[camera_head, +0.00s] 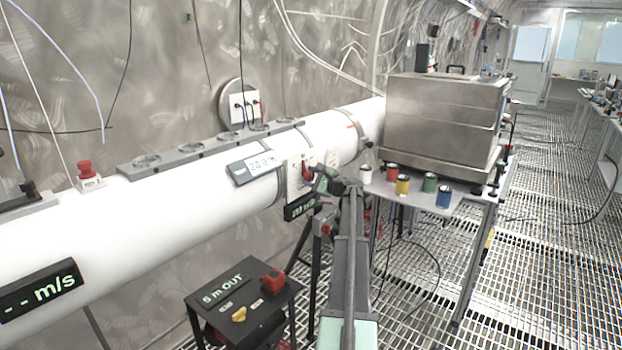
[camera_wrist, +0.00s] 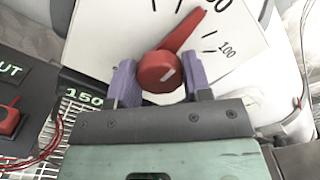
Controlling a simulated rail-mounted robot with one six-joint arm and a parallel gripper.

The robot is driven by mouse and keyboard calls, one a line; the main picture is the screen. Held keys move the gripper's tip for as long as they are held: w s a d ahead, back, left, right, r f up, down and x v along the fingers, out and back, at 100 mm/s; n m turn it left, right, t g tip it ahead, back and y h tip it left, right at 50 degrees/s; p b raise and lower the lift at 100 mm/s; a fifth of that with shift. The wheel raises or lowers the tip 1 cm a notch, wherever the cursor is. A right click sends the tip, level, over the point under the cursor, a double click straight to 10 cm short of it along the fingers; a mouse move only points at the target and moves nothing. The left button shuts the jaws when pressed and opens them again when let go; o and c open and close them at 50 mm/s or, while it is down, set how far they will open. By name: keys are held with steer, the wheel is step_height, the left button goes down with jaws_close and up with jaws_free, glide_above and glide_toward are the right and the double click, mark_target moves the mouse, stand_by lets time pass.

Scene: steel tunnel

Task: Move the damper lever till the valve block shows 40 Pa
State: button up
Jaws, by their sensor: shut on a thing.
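The red damper lever (camera_wrist: 185,35) has a round hub (camera_wrist: 160,71) on a white dial plate (camera_wrist: 110,35). The lever tilts up and right, short of the 100 mark. My gripper (camera_wrist: 160,82) is shut on the hub, its two purple fingers on either side. In the head view the lever (camera_head: 306,172) is small against the white pipe, with my gripper (camera_head: 320,182) at it. A black display with green digits (camera_head: 300,206) hangs below the dial; in the wrist view (camera_wrist: 84,98) it reads 150, the rest hidden. I cannot tell which display is the valve block.
A grey display (camera_head: 252,168) on the pipe is too small to read surely. A black stand marked 5 m OUT (camera_head: 235,295) has a red and a yellow knob. A table with several coloured cans (camera_head: 402,187) and a steel box (camera_head: 445,110) stand to the right.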

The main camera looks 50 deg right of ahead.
steer(key=o, duration=0.9)
steer(key=shift+s, duration=0.15)
steer(key=s, duration=1)
steer(key=shift+s, duration=0.3)
